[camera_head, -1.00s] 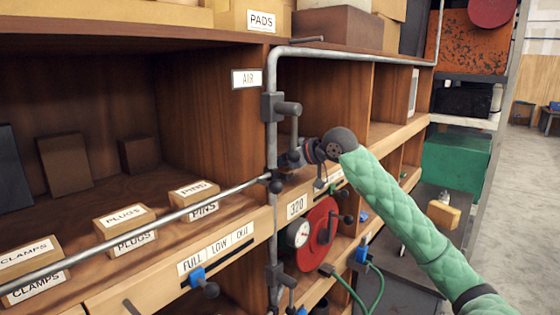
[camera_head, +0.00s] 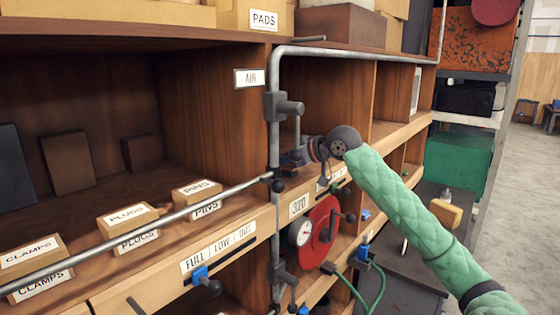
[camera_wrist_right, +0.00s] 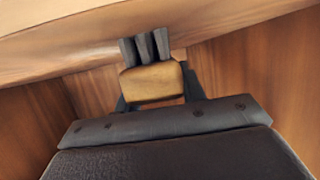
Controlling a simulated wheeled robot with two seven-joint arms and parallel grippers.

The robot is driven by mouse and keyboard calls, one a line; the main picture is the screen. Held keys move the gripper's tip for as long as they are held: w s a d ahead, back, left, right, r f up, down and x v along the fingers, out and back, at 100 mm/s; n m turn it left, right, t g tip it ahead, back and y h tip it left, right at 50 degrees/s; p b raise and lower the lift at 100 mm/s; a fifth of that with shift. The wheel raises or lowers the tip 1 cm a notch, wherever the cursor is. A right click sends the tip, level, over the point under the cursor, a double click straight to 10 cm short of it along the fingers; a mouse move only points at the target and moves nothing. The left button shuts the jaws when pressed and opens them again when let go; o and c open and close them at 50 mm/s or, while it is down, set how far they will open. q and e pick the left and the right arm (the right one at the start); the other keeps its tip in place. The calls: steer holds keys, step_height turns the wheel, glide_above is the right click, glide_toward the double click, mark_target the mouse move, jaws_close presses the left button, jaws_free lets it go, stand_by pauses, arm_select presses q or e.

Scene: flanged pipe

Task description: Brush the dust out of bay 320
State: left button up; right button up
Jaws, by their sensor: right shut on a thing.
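Bay 320 (camera_head: 335,95) is the wooden compartment behind the grey pipe, above the label 320 (camera_head: 298,205). My right arm, in a green quilted sleeve, reaches to it from the right. My right gripper (camera_head: 292,158) is at the bay's front, just right of the upright pipe. In the right wrist view my gripper (camera_wrist_right: 156,88) is shut on a brush with a tan block (camera_wrist_right: 150,84) and dark bristle tufts (camera_wrist_right: 145,46). The bristles point up in that view, close to a wooden surface; I cannot tell if they touch. No dust is distinguishable. My left gripper is not in view.
A grey pipe (camera_head: 274,125) stands close beside my gripper, with a horizontal rail (camera_head: 160,218) crossing leftward. A red reel (camera_head: 322,232) with a gauge and handles sits below. Boxes of pins (camera_head: 197,190), plugs and clamps line the left shelf.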

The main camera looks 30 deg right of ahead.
steer(key=shift+w+d, duration=0.45)
steer(key=shift+d, duration=0.6)
steer(key=shift+w+d, duration=0.4)
steer(key=shift+d, duration=0.6)
steer(key=shift+w+d, duration=0.45)
steer(key=shift+d, duration=0.6)
steer(key=shift+s+a, duration=0.25)
steer(key=shift+a, duration=0.3)
steer(key=shift+s+a, duration=0.2)
steer(key=shift+a, duration=0.35)
steer(key=shift+s+a+f, duration=0.1)
steer(key=shift+s+a, duration=0.25)
steer(key=shift+a, duration=0.5)
steer(key=shift+s+a, duration=0.35)
steer(key=shift+a, duration=0.45)
steer(key=shift+s+a, duration=0.3)
steer(key=shift+a, duration=0.5)
steer(key=shift+s+a, duration=0.3)
steer(key=shift+a, duration=0.5)
steer(key=shift+w+d, duration=0.3)
steer(key=shift+d, duration=0.6)
steer(key=shift+w+d, duration=0.35)
steer(key=shift+d, duration=0.45)
steer(key=shift+w+d, duration=0.35)
steer(key=shift+d, duration=0.5)
steer(key=shift+w+d, duration=0.35)
steer(key=shift+d, duration=0.45)
steer(key=shift+d, duration=0.1)
